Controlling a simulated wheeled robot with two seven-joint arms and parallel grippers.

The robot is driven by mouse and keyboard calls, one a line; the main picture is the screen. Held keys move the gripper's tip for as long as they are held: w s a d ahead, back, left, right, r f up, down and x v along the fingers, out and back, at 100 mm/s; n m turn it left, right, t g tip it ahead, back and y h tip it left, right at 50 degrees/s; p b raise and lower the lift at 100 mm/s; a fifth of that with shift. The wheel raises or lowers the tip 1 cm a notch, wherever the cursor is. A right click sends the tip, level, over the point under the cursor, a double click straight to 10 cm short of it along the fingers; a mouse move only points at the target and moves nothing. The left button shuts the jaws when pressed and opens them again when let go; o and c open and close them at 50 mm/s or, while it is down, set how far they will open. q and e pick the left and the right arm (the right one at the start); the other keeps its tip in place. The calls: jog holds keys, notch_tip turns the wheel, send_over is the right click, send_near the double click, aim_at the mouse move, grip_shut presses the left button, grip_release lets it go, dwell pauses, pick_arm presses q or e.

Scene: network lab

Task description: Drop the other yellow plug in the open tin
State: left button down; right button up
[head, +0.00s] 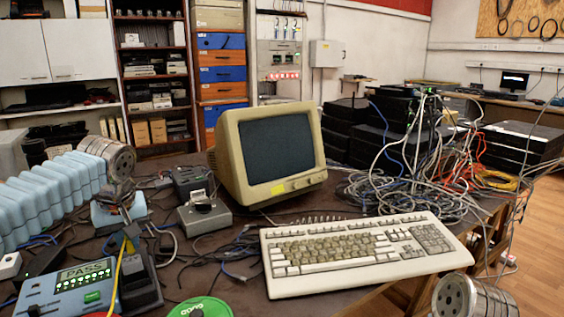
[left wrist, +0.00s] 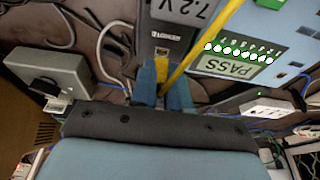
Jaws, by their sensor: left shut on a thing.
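My left gripper (head: 131,236) points down beside the tester at the front left of the table. In the left wrist view, its blue fingertips (left wrist: 165,92) are shut on a yellow plug (left wrist: 162,68). The plug is just in front of a dark block marked 7.2V (left wrist: 167,28), which has a small socket; I cannot tell whether they touch. A yellow cable (head: 116,277) runs down past the tester. A green round thing with pale lettering (head: 200,308) is cut off by the bottom edge; whether it is the tin or a lid is unclear.
The blue tester (head: 70,297) shows PASS. A grey box with a black knob (head: 204,215) stands behind the gripper, and loose dark cables lie around it. A beige monitor (head: 268,155) and keyboard (head: 365,250) fill the middle. Tangled cables (head: 410,190) lie at the right.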

pick_arm(q)
jog(key=shift+r, duration=1.4)
